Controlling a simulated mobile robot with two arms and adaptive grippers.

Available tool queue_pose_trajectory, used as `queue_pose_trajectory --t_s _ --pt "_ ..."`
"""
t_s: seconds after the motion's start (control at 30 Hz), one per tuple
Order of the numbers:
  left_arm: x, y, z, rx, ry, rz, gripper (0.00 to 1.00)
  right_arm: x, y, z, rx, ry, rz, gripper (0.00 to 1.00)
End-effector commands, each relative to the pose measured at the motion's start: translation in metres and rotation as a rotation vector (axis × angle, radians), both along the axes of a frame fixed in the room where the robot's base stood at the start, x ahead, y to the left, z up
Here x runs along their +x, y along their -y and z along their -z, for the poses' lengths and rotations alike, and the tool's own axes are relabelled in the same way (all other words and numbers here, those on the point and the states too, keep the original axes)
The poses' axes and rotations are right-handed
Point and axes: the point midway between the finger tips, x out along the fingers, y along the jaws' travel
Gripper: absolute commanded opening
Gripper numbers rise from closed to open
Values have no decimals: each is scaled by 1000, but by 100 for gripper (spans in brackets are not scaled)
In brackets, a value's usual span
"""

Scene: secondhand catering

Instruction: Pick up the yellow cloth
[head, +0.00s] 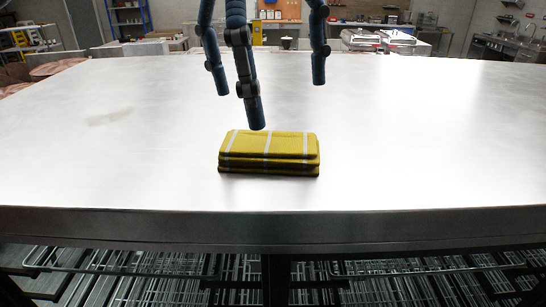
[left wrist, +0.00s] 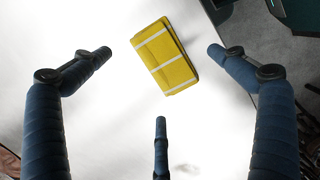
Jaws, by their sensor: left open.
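The yellow cloth (head: 268,146) is folded into a thick stack with pale stripes. It lies on the metal table (head: 420,150) near its front edge. My left gripper (head: 266,100) is open and empty, its three dark blue fingers pointing down. In the head view the fingers appear above and behind the cloth, with the nearest fingertip just over its back edge. In the left wrist view the cloth (left wrist: 165,57) shows tilted between the two outer fingers, beyond the tip of the single lower finger. No finger clearly touches it. My right gripper is not in view.
The tabletop around the cloth is bare on both sides. Wire racks (head: 150,285) show below the front edge.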

Motion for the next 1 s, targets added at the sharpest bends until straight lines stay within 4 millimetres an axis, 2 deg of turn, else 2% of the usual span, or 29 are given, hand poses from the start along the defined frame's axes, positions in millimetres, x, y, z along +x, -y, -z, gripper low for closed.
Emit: queue_pose_trajectory --t_s 0.2,0.33,0.5,0.77,1.0 --pt "2 1 19 -2 -2 0 97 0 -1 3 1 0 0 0" --pt "5 3 34 -1 -1 0 97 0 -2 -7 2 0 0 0" --pt "4 6 52 -4 1 0 97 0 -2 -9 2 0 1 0" --pt "4 7 55 -6 1 -1 97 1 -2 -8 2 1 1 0" --pt "4 7 55 -5 1 0 51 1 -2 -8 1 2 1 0"
